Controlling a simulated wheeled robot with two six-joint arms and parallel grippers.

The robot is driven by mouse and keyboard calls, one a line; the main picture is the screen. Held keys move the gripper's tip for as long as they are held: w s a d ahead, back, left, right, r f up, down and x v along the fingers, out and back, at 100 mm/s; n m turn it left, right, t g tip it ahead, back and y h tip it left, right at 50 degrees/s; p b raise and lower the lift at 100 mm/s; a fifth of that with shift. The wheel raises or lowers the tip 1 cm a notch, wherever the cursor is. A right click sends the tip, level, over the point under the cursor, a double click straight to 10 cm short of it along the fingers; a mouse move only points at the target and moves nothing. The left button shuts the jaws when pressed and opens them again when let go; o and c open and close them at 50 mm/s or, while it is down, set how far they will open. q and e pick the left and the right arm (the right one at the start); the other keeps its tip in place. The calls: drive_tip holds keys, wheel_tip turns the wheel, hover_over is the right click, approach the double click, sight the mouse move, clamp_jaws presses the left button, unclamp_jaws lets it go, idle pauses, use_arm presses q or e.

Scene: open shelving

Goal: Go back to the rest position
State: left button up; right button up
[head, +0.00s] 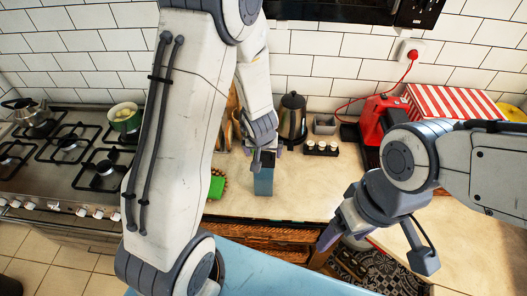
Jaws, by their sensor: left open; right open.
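My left gripper (264,158) hangs from the arm that crosses the upper middle of the head view. My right gripper (376,250) is open and empty at the lower right. Its two fingers are spread wide in front of the counter's edge, above the floor and a patterned mat (372,268).
The beige counter (305,190) holds a dark kettle (292,118), a rack of small white-topped jars (321,147), a red appliance (378,122) and a green item (216,187). A stove (60,185) with a green pot (124,117) stands left. A blue surface (270,272) lies in front.

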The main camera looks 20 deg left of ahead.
use_arm(q)
drive_tip(key=shift+s+r, duration=0.2)
drive_tip(key=shift+r, duration=0.3)
drive_tip(key=s+r+m+g+h, duration=0.1)
drive_tip(key=s+r+m+g, duration=0.15)
drive_tip(key=s+r, duration=0.85)
drive_tip(key=s+d+f+m+g+h+b, duration=0.1)
drive_tip(key=s+d+f+m+b, duration=0.7)
drive_tip(key=s+d+f+b, duration=0.4)
drive_tip(key=s+d+b, duration=0.1)
drive_tip(key=d+b, duration=0.1)
drive_tip(key=b, duration=0.2)
drive_tip(key=shift+s+d+g, duration=0.25)
drive_tip(key=shift+s+g, duration=0.1)
drive_tip(key=shift+s, duration=0.05)
